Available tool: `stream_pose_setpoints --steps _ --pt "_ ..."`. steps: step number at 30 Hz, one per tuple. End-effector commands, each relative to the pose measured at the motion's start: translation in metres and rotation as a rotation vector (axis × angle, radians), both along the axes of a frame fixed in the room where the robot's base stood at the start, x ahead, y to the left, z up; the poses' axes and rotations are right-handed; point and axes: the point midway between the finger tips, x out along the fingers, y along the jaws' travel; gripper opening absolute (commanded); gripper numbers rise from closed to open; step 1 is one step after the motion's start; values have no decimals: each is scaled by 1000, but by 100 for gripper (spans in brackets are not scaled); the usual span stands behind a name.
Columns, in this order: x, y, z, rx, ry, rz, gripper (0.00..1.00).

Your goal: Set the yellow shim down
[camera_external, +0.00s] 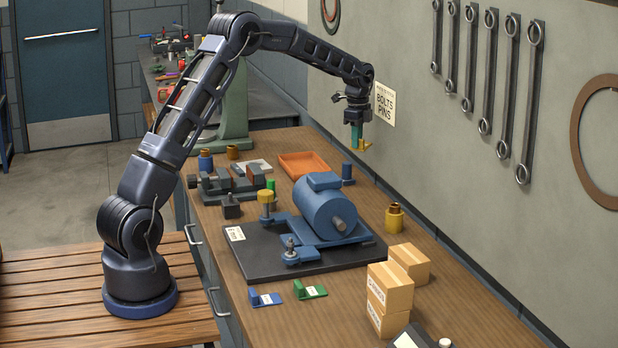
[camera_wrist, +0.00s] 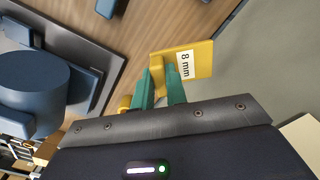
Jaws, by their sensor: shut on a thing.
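The yellow shim (camera_wrist: 198,61) carries a white label reading "8 mm" in the wrist view. My gripper (camera_wrist: 160,85) has green fingers shut on the shim, whose plate sticks out past the fingertips. In the external view my gripper (camera_external: 357,140) is high above the far right part of the bench, near the wall. The shim (camera_external: 366,145) shows there as a small yellow piece at the fingertips, clear of the bench top.
A blue motor (camera_external: 327,208) sits on a dark baseplate (camera_external: 262,262). An orange tray (camera_external: 305,163) lies behind it, beside a blue post (camera_external: 347,173). Blue (camera_external: 264,298) and green (camera_external: 311,290) labelled shims lie in front. Cardboard boxes (camera_external: 390,285) and a brass pot (camera_external: 394,218) stand to the right.

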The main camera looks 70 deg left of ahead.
Motion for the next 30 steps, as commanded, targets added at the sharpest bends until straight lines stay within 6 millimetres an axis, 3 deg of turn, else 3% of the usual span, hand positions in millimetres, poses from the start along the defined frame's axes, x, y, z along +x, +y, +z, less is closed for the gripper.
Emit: stream_pose_setpoints --steps 9,15,25,30 --pt "0 -1 -72 -1 2 0 0" --pt "0 -1 -108 -1 2 0 0" --pt "0 0 -131 0 0 -1 0" --pt "0 -1 -153 0 1 -1 0"
